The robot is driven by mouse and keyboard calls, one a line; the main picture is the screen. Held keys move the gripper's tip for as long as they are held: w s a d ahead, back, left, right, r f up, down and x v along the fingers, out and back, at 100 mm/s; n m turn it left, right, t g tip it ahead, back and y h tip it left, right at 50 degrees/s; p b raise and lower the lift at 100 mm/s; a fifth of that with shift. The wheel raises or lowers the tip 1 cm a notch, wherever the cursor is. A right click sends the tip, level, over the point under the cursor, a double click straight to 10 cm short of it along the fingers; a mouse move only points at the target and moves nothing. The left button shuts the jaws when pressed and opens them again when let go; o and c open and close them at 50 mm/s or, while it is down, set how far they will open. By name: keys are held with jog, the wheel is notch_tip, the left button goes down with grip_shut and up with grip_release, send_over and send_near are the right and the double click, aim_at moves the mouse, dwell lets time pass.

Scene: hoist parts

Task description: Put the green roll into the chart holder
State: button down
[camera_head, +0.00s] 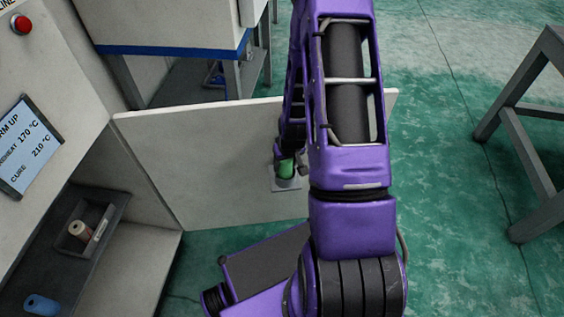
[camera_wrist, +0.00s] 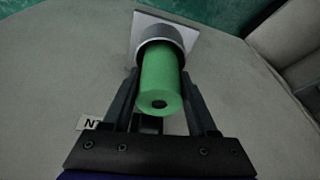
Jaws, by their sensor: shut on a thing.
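The green roll (camera_wrist: 165,82) is between the two fingers of my gripper (camera_wrist: 160,85), which is shut on it. Its near end, with a dark centre hole, faces the wrist camera. Its far end sits inside the grey ring of the chart holder (camera_wrist: 160,34), which has a pale square backplate; how deep it goes cannot be told. In the head view, the green roll (camera_head: 287,168) stands in the chart holder (camera_head: 288,184), on the pale open panel. My arm partly hides my gripper there.
The pale panel (camera_head: 215,165) spans the middle. A dark shelf (camera_head: 45,262) at left bears a tray with a beige roll (camera_head: 79,230) and a blue roll (camera_head: 41,304). A grey metal frame (camera_head: 515,120) stands at right, with clear green floor before it.

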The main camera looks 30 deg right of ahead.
jog(key=shift+w, duration=0.15)
jog(key=shift+f+b, duration=0.5)
jog(key=shift+f, duration=0.1)
jog(key=shift+c, duration=1)
grip_release()
jog(key=shift+r, duration=0.15)
jog(key=shift+r+p, duration=0.3)
jog(key=shift+p, duration=0.1)
jog(key=p+v, duration=0.2)
jog(key=v, duration=1)
jog(key=shift+r+p, duration=0.2)
jog(key=shift+p, duration=0.1)
